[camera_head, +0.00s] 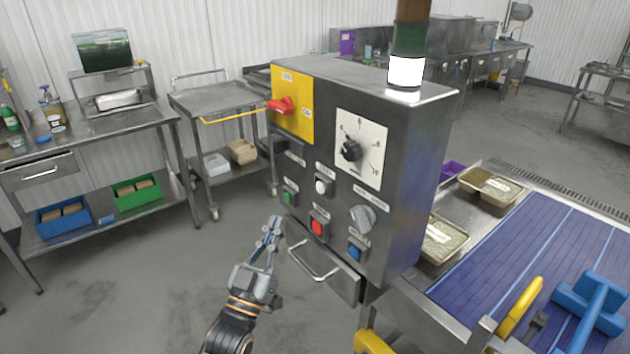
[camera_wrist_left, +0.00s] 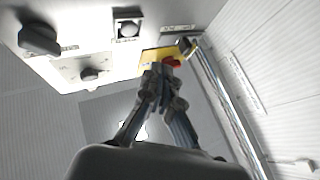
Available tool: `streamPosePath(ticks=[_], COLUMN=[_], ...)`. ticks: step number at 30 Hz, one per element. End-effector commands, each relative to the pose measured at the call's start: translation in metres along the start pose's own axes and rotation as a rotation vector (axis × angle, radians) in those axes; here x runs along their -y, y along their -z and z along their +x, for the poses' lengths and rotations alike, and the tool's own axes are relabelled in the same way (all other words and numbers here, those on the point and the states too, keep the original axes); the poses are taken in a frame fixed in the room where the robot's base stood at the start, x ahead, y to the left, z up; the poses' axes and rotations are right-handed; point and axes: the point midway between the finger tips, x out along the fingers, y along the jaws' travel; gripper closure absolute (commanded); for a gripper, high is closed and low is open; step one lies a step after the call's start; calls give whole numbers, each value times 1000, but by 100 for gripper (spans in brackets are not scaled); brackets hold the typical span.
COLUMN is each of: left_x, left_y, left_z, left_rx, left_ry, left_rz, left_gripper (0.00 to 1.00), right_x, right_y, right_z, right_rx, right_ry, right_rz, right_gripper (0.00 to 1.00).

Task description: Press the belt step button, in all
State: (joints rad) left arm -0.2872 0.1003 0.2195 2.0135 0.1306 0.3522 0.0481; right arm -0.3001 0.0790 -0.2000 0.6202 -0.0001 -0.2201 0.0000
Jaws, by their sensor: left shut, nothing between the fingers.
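The dark control box (camera_head: 410,190) stands in the middle of the head view. Its front carries a green button (camera_head: 288,197), a white button (camera_head: 321,186), a red button (camera_head: 318,227) and a blue button (camera_head: 355,250). Their labels are too small to read, so I cannot tell which is belt step. My left gripper (camera_head: 273,224) is shut and empty, in front of and below the green button, apart from the panel. In the left wrist view its fingertips (camera_wrist_left: 160,70) overlap the yellow plate (camera_wrist_left: 152,56). My right gripper is not in view.
The panel also has a red rotary switch (camera_head: 281,105), a black dial (camera_head: 349,150) and a grey knob (camera_head: 362,216). A metal handle (camera_head: 312,262) sticks out below. The blue belt (camera_head: 500,255) and filled trays (camera_head: 490,187) are at right.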

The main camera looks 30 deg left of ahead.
Motion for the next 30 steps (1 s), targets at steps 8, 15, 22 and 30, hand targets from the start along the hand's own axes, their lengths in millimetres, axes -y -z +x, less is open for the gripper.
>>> streamPosePath(ticks=[8,15,22,30], left_x=[2,3,-1,-18], left_y=[42,42,39,23], left_z=[9,9,14,39], left_rx=[-91,-93,-94,-94], left_ry=[2,2,2,3], left_rz=[3,3,2,0], left_gripper=[100,100,100,100], right_x=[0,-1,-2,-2], right_y=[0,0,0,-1], right_z=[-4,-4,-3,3], right_rx=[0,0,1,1], right_ry=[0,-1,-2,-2], right_rz=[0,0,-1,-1], right_gripper=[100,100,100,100])
